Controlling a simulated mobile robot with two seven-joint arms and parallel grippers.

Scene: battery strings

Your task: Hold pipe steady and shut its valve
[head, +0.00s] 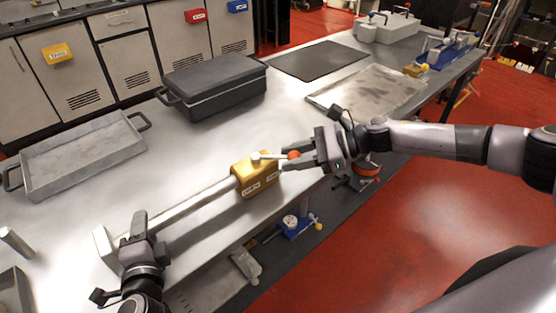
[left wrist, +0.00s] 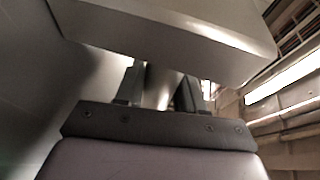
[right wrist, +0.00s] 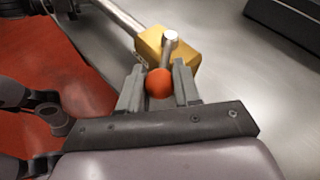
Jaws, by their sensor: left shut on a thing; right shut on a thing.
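The pipe (head: 195,205) is a grey metal tube lying across the workbench, with a pale block (head: 104,246) at its near left end. A yellow valve body (head: 247,178) with labels sits at its other end. A metal lever on top of the valve ends in an orange-red knob (right wrist: 159,83). My left gripper (head: 139,226) is shut on the pipe near the pale block; the left wrist view shows the pipe (left wrist: 160,86) between the fingers. My right gripper (head: 300,162) is shut on the knob; the lever points along the pipe's line, away from it.
A lidded dark box (head: 212,86) and an open grey tray (head: 85,155) stand behind the pipe. A black mat (head: 318,60) and a flat metal tray (head: 368,92) lie farther right. The bench between is clear. Items sit on a shelf below the front edge.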

